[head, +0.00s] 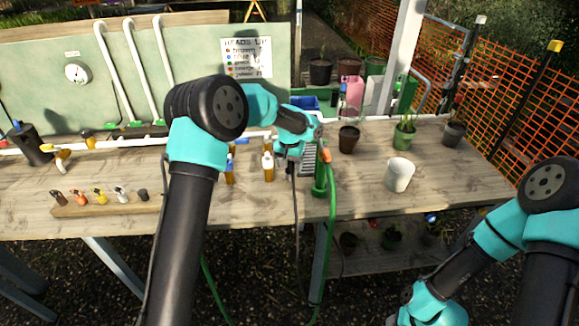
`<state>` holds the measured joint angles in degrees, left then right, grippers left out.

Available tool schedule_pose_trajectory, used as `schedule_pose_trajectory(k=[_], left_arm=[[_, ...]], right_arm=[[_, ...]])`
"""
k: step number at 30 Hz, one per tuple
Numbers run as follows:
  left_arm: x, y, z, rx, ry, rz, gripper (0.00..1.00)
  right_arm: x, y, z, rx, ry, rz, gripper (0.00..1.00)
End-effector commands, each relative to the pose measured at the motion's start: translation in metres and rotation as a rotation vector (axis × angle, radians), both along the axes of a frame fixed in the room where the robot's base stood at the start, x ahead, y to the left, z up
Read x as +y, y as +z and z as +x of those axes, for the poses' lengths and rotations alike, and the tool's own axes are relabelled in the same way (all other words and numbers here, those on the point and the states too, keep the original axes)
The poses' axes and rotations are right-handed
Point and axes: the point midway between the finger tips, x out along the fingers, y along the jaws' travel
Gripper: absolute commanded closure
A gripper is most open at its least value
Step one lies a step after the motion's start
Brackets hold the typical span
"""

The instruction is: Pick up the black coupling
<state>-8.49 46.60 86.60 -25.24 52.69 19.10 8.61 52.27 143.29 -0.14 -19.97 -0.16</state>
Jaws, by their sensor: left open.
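A small black coupling (142,194) stands at the right end of a low wooden strip (70,211) on the left part of the bench. Beside it on the strip stand a grey-white coupling (121,194), a yellow one (99,196), an orange one (80,198) and a brown one (58,197). My left gripper (291,172) is open above the middle of the bench, well to the right of the strip and apart from the black coupling. Its fingers are small and partly hidden by the wrist. My right arm is at the lower right, and its gripper fingers do not show.
Amber bottles (268,168) stand between the strip and my left gripper. A green hose (332,205) hangs over the bench's front edge. A white pot (399,175) and potted plants (405,131) stand to the right. My left upper arm passes close right of the strip.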

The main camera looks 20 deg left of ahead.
Motion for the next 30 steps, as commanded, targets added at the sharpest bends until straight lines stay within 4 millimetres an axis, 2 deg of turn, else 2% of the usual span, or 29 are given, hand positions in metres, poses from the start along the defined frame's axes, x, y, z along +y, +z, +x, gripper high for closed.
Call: schedule_pose_trajectory(k=[8,25,30], left_arm=[[-0.0001,0.0004,0.0,0.0,0.0,0.0,0.32],[-0.0002,0.0004,0.0,0.0,0.0,0.0,0.85],[-0.0002,0.0005,0.0,0.0,0.0,0.0,0.87]], right_arm=[[0.0,0.0,0.0,0.0,0.0,0.0,0.57],[0.0,0.0,0.0,0.0,0.0,0.0,0.57],[0.0,0.0,0.0,0.0,0.0,0.0,0.57]])
